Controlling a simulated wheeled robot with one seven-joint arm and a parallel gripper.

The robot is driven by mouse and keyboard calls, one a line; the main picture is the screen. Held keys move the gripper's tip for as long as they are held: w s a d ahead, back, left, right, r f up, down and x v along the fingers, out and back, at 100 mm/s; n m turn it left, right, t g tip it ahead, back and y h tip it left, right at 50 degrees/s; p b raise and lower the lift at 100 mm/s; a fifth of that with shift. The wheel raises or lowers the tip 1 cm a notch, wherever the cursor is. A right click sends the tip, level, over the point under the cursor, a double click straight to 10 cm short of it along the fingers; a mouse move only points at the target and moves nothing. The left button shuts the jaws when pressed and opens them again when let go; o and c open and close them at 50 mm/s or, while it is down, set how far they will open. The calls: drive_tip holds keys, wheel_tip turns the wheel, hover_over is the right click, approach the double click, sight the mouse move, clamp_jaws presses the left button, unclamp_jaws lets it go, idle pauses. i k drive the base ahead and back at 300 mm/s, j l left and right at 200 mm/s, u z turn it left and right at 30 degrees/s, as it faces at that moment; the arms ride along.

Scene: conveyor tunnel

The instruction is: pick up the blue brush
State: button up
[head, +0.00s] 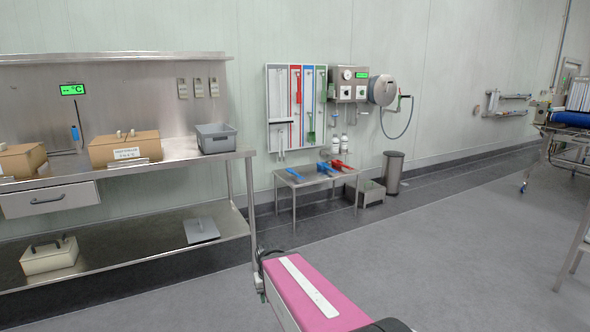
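Two blue long-handled tools lie on a low steel table (310,180) against the back wall. The left blue tool (295,173) lies near the table's left end, and the other blue tool (326,167) lies near its middle. They are too small to tell for certain which is the brush. A red tool (340,164) lies to their right.
A steel bench (190,150) with cardboard boxes (125,148) and a grey bin (215,138) stands at left. A tool board (297,100) hangs above the low table. A bin (393,172) and a crate (367,194) stand beside it. Grey floor (450,240) lies open at right.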

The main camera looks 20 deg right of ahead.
sight(289, 171)
drive_tip(key=i+l, duration=0.3)
drive_tip(key=i, duration=0.15)
drive_tip(key=i+l+z, duration=0.1)
drive_tip(key=i+l, duration=0.15)
drive_tip(key=i, duration=0.2)
drive_tip(key=i+l, duration=0.25)
drive_tip(key=i, duration=0.25)
drive_tip(key=i+l+z, duration=0.1)
drive_tip(key=i+l, duration=0.15)
drive_tip(key=i, duration=0.2)
drive_tip(key=i+l, duration=0.2)
drive_tip(key=i, duration=0.3)
drive_tip(key=i+l+z, duration=0.1)
drive_tip(key=i, duration=0.35)
drive_tip(key=i+l, duration=0.25)
drive_tip(key=i, duration=0.25)
